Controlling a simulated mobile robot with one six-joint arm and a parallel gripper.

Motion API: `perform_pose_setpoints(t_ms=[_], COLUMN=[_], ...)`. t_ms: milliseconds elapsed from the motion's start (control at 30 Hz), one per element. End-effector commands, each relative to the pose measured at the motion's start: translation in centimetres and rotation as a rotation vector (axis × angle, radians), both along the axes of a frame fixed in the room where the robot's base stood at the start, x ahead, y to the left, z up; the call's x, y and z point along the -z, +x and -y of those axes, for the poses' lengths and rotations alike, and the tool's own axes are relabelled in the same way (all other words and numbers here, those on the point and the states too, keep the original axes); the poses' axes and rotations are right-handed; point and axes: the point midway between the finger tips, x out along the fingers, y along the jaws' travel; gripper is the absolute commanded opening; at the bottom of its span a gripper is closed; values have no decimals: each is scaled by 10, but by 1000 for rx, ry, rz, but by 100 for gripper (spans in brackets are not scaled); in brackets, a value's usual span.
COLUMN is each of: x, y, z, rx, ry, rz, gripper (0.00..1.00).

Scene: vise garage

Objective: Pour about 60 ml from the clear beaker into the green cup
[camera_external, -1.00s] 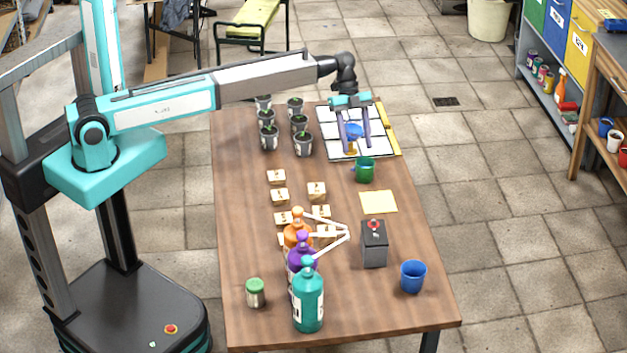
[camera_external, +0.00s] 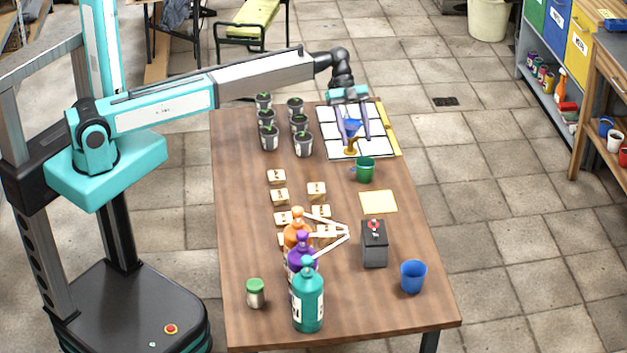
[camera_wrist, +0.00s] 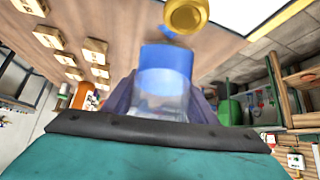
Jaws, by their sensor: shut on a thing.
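My gripper (camera_external: 354,135) is shut on the clear beaker (camera_external: 351,128), with one finger on each side. The beaker holds blue liquid. In the wrist view the beaker (camera_wrist: 165,85) shows blue in its upper part and clear below; its exact tilt is hard to tell. The green cup (camera_external: 365,170) stands upright on the table, just in front of and slightly right of the gripper in the external view. A small blue patch (camera_external: 354,169) shows at the cup's left side; I cannot tell what it is. The cup's inside is too small to read.
A brass-coloured object (camera_external: 350,149) stands beside the beaker, on or near the white tiled board (camera_external: 335,118). Potted seedlings (camera_external: 300,124) are to the left. A yellow sheet (camera_external: 378,202), labelled blocks (camera_external: 279,196), bottles (camera_external: 308,300), a dark box (camera_external: 374,245) and a blue cup (camera_external: 413,276) stand nearer.

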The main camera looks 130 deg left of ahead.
Motion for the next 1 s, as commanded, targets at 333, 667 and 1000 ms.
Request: perform_pose_setpoints(t_ms=[333,667,1000], x=[1,-2,-3], y=[-5,-11,-16], z=[-4,-7,-11], rx=[-2,-2,-2], ry=[-46,-118,-191], rz=[77,198,321], gripper=[24,24,24])
